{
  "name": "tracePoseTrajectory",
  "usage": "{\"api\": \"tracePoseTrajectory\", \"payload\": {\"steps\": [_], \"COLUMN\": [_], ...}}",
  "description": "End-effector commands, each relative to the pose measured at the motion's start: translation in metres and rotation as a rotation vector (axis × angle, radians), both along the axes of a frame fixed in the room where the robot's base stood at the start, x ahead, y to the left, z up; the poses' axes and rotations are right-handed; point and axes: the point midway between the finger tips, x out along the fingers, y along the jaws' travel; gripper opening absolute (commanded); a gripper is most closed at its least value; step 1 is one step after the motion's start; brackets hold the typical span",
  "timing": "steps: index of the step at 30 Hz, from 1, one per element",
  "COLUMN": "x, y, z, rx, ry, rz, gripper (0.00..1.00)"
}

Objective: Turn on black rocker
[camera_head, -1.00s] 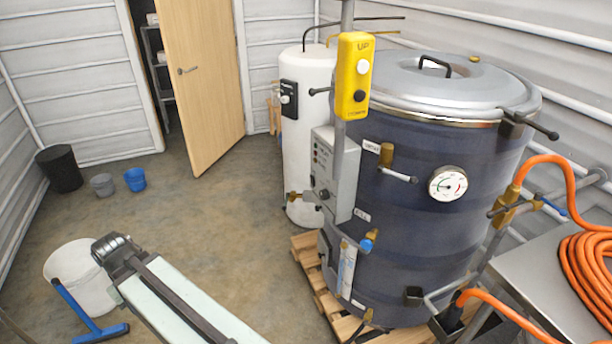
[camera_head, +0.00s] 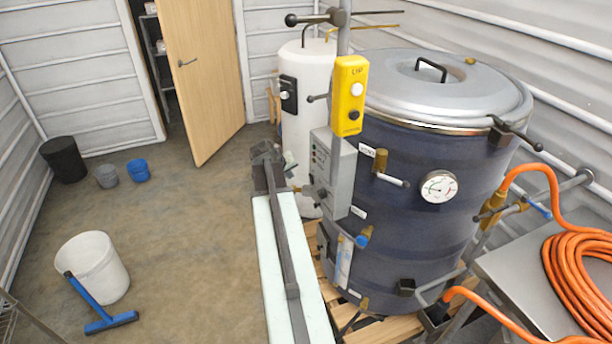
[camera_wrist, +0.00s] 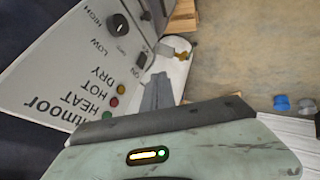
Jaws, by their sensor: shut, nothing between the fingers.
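The grey control box (camera_head: 332,168) is mounted at the front of the dark blue vessel. In the wrist view its sloping face (camera_wrist: 60,60) shows a black round knob (camera_wrist: 118,25) between HIGH and LOW, and several coloured lamps beside HEAT, HOT and DRY. A small dark part beside the ON mark, which looks like the black rocker (camera_wrist: 141,60), sits close to my fingers; its position on or off cannot be told. My gripper (camera_wrist: 158,90) is shut and empty, beside the box's edge. In the head view my gripper (camera_head: 268,155) is just left of the box; contact cannot be told.
A yellow pendant (camera_head: 350,95) with two buttons hangs above the box. The large vessel (camera_head: 420,240) and white cylinder (camera_head: 305,120) stand behind. Orange hose (camera_head: 580,270) lies on a steel table at right.

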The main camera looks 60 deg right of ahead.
Motion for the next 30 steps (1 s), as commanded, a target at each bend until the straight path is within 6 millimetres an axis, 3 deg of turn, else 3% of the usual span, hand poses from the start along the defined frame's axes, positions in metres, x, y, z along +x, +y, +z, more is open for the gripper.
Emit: {"api": "tracePoseTrajectory", "payload": {"steps": [5, 17, 19, 24, 30], "x": [0.002, 0.010, 0.003, -0.008, -0.012], "y": [-0.011, -0.064, -0.075, -0.092, -0.097], "z": [-0.018, -0.087, -0.076, -0.073, -0.073], "rx": [0.001, 0.001, 0.002, 0.001, 0.001], "ry": [0.000, 0.000, 0.000, 0.001, 0.000], "rz": [-0.001, -0.002, -0.004, -0.002, -0.002], "gripper": [0.00, 0.00, 0.00, 0.00, 0.00]}}
